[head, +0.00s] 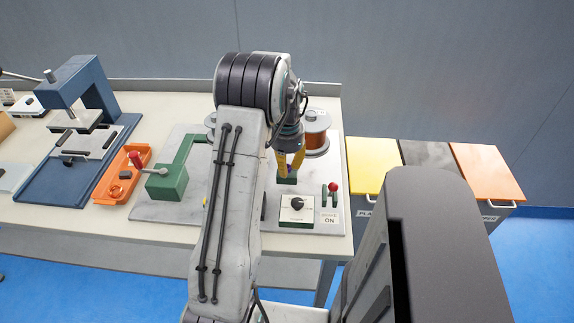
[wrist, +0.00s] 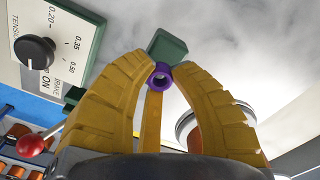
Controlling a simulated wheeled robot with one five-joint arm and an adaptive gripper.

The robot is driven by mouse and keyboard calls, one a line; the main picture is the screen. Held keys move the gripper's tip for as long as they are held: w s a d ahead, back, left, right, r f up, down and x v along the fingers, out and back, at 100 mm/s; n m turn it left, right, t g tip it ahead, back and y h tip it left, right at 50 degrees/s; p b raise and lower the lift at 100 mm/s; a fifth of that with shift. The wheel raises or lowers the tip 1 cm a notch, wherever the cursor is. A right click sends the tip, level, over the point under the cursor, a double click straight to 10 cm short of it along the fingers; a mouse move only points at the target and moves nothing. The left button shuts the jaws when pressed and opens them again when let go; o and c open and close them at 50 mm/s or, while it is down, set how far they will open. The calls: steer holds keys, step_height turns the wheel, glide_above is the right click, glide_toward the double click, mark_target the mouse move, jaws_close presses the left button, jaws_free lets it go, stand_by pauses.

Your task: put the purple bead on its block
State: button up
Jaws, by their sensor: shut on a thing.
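The purple bead (wrist: 159,77) is a small ring between the tips of my gripper's yellow fingers in the wrist view. My gripper (wrist: 158,76) is shut on it. The green block (wrist: 168,45) lies just beyond the bead in the wrist view, and the bead's edge meets the block's lower edge in the picture. I cannot tell whether they touch. In the head view my gripper (head: 289,172) points down right above the green block (head: 287,180). The bead is too small or hidden to make out there.
A tension box with a black knob (head: 296,209) stands in front of the block. A red-tipped brake lever (head: 333,187) is at its right. A copper spool (head: 316,124) stands behind. A green crank stand (head: 172,178) and an orange tray (head: 121,180) are to the left.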

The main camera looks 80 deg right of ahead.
steer(key=shift+f+b, duration=0.35)
steer(key=shift+f, duration=0.25)
steer(key=o, duration=0.8)
steer(key=shift+r, duration=0.1)
step_height(320, 180, up, 12)
steer(key=shift+f, duration=0.1)
stand_by(0.4)
stand_by(0.6)
